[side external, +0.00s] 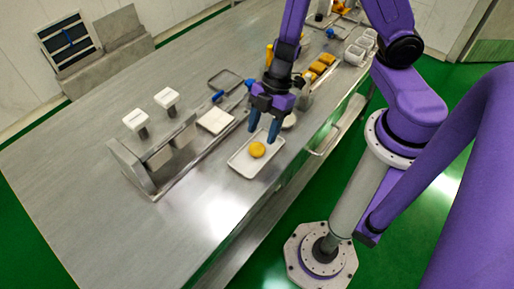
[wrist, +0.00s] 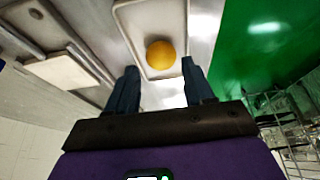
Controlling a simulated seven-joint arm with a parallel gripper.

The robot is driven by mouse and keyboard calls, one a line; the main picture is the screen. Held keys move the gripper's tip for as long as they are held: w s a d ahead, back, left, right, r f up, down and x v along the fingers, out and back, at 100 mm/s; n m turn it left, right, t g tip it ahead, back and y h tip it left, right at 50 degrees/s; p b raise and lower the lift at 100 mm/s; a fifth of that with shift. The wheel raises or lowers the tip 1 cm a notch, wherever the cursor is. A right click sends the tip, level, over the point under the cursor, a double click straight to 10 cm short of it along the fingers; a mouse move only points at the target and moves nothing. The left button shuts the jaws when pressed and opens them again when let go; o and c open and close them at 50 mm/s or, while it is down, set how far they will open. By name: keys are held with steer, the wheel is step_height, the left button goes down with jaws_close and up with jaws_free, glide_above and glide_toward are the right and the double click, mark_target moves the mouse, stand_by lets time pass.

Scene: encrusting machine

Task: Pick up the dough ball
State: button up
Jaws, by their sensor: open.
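The dough ball (side external: 257,149) is a small round yellow-orange piece lying on a white rectangular tray (side external: 240,165) on the steel table. In the wrist view the dough ball (wrist: 160,55) sits on the tray (wrist: 128,12), ahead of the fingertips and roughly centred between them. My gripper (side external: 264,140) is open, with its blue fingers pointing down above the tray's far end, close to the ball. In the wrist view my gripper (wrist: 160,72) has its fingers spread wide with nothing between them. Whether a finger touches the tray cannot be told.
A flat white plate (side external: 216,120) lies left of the gripper on the steel table (side external: 90,130). A metal frame with two white-topped knobs (side external: 166,97) stands farther left. Orange pieces (side external: 322,65) and white containers (side external: 356,53) are at the back right. Table nearer than the tray is clear.

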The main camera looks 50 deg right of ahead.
mark_target(255, 155)
steer(key=shift+x, duration=2.35)
steer(key=shift+a, duration=0.1)
steer(key=c, duration=0.7)
